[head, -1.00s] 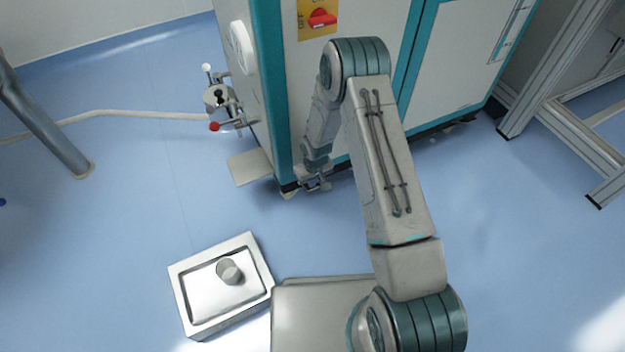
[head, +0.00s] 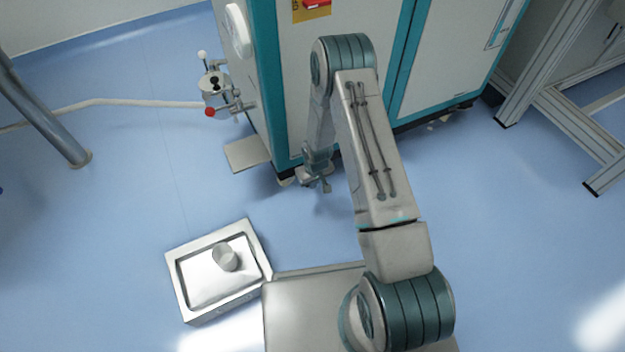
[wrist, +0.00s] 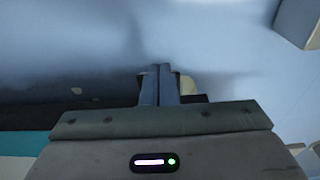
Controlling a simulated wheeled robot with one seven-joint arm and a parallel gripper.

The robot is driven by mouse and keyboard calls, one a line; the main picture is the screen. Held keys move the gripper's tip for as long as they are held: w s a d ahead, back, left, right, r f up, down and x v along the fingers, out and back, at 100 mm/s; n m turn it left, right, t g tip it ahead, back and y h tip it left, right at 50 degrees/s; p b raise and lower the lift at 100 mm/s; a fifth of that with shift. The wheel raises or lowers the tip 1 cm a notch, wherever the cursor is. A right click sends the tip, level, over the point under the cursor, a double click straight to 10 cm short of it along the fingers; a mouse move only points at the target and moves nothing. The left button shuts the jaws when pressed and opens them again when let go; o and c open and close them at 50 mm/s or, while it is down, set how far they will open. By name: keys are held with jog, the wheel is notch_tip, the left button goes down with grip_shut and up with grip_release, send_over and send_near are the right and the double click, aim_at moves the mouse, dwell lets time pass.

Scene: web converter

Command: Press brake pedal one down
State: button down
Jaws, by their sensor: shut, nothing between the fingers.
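My gripper (head: 325,187) hangs low over the floor at the foot of the white and teal cabinet (head: 340,85), near its front left corner. In the wrist view my gripper (wrist: 160,68) has its two fingers together and empty. A small pale piece (wrist: 188,86) shows just behind and to the right of the fingers; it may be a pedal or a foot of the cabinet. Another pale piece (head: 286,182) shows under the cabinet corner in the head view. I cannot tell which of these is brake pedal one, or whether the fingers touch anything.
A metal tray (head: 175,283) with a grey cylinder (head: 225,257) stands at the lower left. A flat beige plate (head: 247,153) lies beside the cabinet. A metal post (head: 45,115) is at left and a frame (head: 560,95) at right.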

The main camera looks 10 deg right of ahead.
jog(key=shift+s+d+f, duration=0.2)
jog(key=shift+f, duration=0.1)
dwell(0.4)
jog(key=s+d+r+p, duration=0.1)
jog(key=s+r+p, duration=0.4)
jog(key=s+r, duration=0.1)
jog(key=shift+s+d+r+p, duration=0.2)
jog(key=shift+d+r+p, duration=0.2)
jog(key=shift+r, duration=0.4)
